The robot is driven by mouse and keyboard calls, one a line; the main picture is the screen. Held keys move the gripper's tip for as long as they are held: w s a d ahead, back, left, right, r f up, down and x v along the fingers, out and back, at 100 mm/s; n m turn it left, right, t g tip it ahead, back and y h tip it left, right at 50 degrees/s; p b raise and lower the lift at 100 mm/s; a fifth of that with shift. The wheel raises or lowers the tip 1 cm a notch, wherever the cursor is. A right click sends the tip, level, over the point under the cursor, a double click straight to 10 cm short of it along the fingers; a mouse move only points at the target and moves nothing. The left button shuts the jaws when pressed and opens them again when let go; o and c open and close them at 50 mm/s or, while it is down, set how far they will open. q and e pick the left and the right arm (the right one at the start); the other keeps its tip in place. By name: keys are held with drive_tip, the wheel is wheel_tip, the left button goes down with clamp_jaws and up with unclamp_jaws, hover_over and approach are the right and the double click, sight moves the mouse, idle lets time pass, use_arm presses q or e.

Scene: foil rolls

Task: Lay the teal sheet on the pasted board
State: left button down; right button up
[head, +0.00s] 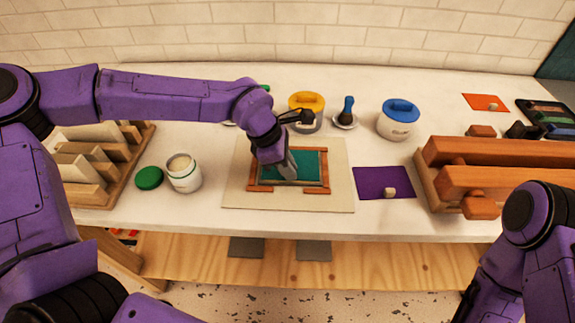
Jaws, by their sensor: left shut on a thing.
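The teal sheet (309,164) lies flat, or nearly so, inside a reddish-brown wooden frame (324,171) on a beige mat (237,194). It covers most of the frame's inside, so the pasted board is hidden beneath it. I cannot tell whether the sheet fully touches the board. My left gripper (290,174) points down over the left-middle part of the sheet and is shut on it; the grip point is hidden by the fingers. My right arm shows at the lower right, but its gripper is out of view.
A purple sheet (372,180) with a pale knob lies right of the mat. An open white jar (184,177) and its green lid (149,178) stand left. Yellow-lidded (306,101) and blue-lidded (400,118) pots stand behind. Wooden racks flank both sides; an orange sheet (480,102) lies far right.

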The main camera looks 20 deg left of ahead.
use_arm(q)
drive_tip(key=shift+s+r, duration=0.15)
drive_tip(key=shift+f+p, duration=0.2)
drive_tip(key=shift+p, duration=0.8)
idle(0.9)
idle(0.4)
drive_tip(key=c, duration=0.7)
unclamp_jaws()
wheel_tip(320, 180, up, 7)
drive_tip(key=p, duration=0.7)
idle(0.4)
